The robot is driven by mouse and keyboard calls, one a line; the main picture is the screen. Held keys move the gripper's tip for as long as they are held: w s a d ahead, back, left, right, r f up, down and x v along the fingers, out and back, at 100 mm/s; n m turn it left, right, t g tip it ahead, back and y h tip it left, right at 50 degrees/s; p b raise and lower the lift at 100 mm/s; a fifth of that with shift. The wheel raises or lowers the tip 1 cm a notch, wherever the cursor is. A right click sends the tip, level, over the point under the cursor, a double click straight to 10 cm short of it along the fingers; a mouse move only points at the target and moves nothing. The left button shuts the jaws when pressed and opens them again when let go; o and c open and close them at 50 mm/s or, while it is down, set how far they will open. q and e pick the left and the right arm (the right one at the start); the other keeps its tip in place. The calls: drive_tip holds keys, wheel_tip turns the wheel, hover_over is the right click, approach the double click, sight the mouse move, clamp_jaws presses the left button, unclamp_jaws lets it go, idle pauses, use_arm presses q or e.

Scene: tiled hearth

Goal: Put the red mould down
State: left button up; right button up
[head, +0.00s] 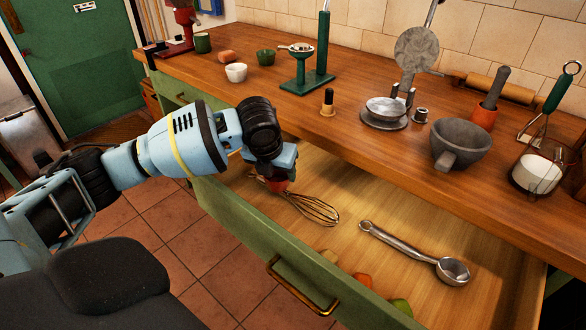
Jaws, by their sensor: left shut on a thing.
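My left gripper (272,175) reaches in from the left and points down over the open drawer (240,222). It is shut on a small red thing, which I take to be the red mould (278,186). Only a bit of the red shows below the fingers; the rest is hidden by the gripper. I cannot tell whether it touches the drawer floor. My right gripper is not in view.
A metal scoop (420,255) lies further right. Small yellow, orange (362,280) and green (401,306) pieces lie along the drawer front. The drawer's middle floor is clear.

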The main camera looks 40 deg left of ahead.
use_arm(q)
drive_tip(key=w, duration=0.1)
drive_tip(key=w+f, duration=0.1)
drive_tip(key=w+a+f, duration=0.1)
drive_tip(key=w, duration=0.1)
drive_tip(key=shift+a+f+b, duration=0.1)
drive_tip(key=shift+b, duration=0.2)
drive_tip(key=shift+w+a+f, duration=0.1)
drive_tip(key=shift+w+f, duration=0.05)
drive_tip(key=shift+w, duration=0.1)
drive_tip(key=shift+w+a+f, duration=0.1)
drive_tip(key=shift+w, duration=0.1)
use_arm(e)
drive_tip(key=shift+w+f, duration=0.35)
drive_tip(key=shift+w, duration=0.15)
use_arm(q)
drive_tip(key=shift+w+a+f+b, duration=0.3)
drive_tip(key=shift+w+f, duration=0.3)
drive_tip(key=shift+w, duration=0.2)
drive_tip(key=shift+w+a+f+b, duration=0.25)
drive_tip(key=shift+w+f, duration=0.35)
drive_tip(key=shift+w, duration=0.2)
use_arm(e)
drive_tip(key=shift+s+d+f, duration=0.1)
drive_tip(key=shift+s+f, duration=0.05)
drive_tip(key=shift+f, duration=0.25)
use_arm(q)
drive_tip(key=shift+f, duration=0.1)
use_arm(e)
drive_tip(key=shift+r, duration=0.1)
